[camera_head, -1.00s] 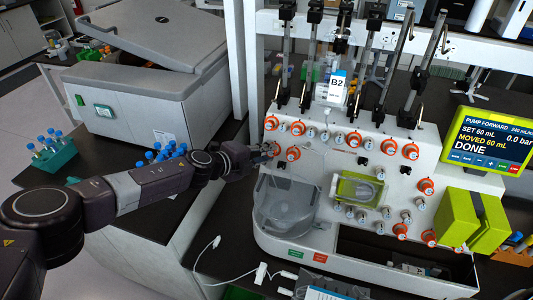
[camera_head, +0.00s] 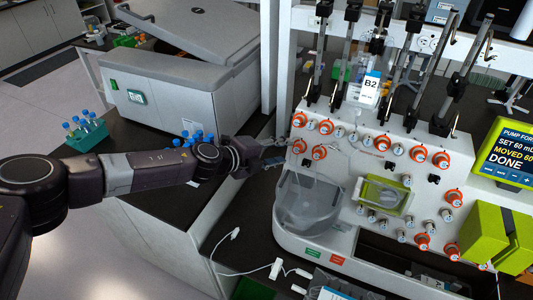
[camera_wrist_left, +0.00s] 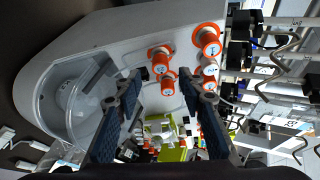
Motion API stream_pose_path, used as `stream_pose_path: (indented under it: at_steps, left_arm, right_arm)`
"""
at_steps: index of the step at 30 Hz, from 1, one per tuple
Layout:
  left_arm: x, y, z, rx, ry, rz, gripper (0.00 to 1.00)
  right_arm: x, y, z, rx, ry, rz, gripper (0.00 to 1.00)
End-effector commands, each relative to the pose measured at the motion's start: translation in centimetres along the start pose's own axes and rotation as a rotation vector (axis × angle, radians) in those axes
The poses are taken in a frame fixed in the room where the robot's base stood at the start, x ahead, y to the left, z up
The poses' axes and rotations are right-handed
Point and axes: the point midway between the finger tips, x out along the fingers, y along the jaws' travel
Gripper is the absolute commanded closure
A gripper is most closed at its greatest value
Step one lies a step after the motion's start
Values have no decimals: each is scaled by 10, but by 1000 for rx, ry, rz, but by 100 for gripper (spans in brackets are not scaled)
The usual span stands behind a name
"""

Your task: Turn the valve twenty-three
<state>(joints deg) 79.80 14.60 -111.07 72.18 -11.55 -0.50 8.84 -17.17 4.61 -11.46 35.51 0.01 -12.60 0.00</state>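The cell processor's pale front panel (camera_head: 345,146) carries several round white valves with orange collars and several plain ones. One orange-collared valve (camera_head: 319,152) is nearest my left gripper (camera_head: 285,150), with another (camera_head: 299,119) above it. The gripper is just left of the panel, apart from the valves. In the left wrist view, its two dark blue-padded fingers (camera_wrist_left: 160,84) are spread with nothing between them in their grip. Orange-collared valves (camera_wrist_left: 160,59) show beyond the tips. The valve numbers are too small to read, so I cannot tell which is twenty-three. My right gripper is not in view.
A grey centrifuge-like box (camera_head: 180,85) stands behind my left arm. Blue-capped tubes in a green rack (camera_head: 88,136) are at the left. A clear container (camera_head: 308,205) sits below the valves. Black clamps (camera_head: 312,90) rise above the panel. A screen (camera_head: 508,152) reads "DONE".

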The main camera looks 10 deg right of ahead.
Motion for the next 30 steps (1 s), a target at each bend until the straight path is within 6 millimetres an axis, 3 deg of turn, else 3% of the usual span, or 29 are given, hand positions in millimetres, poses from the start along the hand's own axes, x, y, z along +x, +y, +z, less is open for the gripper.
stream_pose_path:
  at_steps: [6,12,30]
  left_arm:
    - [-37,0,0,0,1,0,63]
    - [-59,0,0,0,0,0,63]
    - [-64,0,-1,0,2,0,63]
  right_arm:
    - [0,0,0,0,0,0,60]
    - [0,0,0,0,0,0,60]
    - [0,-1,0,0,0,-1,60]
